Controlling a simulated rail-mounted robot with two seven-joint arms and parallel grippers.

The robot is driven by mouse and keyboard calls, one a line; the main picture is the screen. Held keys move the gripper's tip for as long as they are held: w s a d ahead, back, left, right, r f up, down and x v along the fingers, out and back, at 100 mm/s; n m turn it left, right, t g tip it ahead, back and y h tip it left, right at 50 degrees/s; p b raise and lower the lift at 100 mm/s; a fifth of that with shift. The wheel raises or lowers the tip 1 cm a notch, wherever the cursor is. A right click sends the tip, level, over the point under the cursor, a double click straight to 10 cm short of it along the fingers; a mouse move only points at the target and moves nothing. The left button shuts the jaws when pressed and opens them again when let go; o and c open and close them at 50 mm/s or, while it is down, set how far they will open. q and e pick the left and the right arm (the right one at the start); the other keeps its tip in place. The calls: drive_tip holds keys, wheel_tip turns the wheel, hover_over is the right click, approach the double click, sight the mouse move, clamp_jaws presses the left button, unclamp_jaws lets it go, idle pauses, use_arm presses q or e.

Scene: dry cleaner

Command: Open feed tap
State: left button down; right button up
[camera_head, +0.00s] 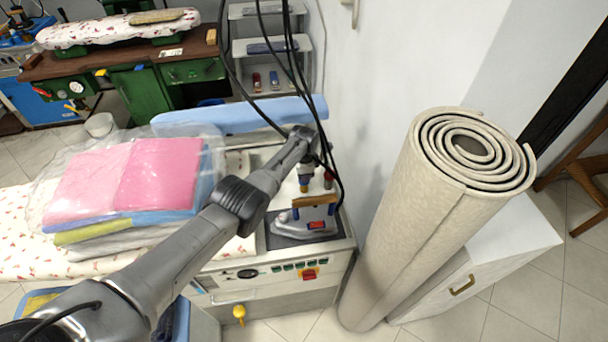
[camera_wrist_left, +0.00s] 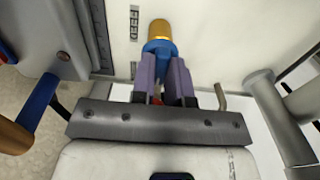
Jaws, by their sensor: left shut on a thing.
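My left gripper shows in the wrist view (camera_wrist_left: 164,76) with its two purple-grey fingers closed on a fitting. I take this fitting for the feed tap (camera_wrist_left: 157,46); it has a blue body and a gold-coloured end, and a bit of red shows between the fingers. In the head view my left arm reaches over the ironing station, and its gripper (camera_head: 304,168) points down near the wall side. The gripper mostly hides the tap there. I cannot tell how far the tap's handle is turned. My right gripper is not in view.
An iron (camera_head: 303,222) stands on the station close below my gripper. Black cables hang beside my wrist. Bagged folded laundry (camera_head: 128,180) lies left of my arm. A tall rolled carpet (camera_head: 415,220) and a white cabinet (camera_head: 480,260) stand at right.

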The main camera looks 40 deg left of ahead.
use_arm(q)
drive_tip(key=c, duration=1.1)
unclamp_jaws()
wheel_tip(320, 180, up, 6)
drive_tip(key=p, duration=0.4)
drive_tip(key=shift+r, duration=0.25)
drive_tip(key=shift+r+p, duration=0.65)
drive_tip(key=shift+r, duration=3)
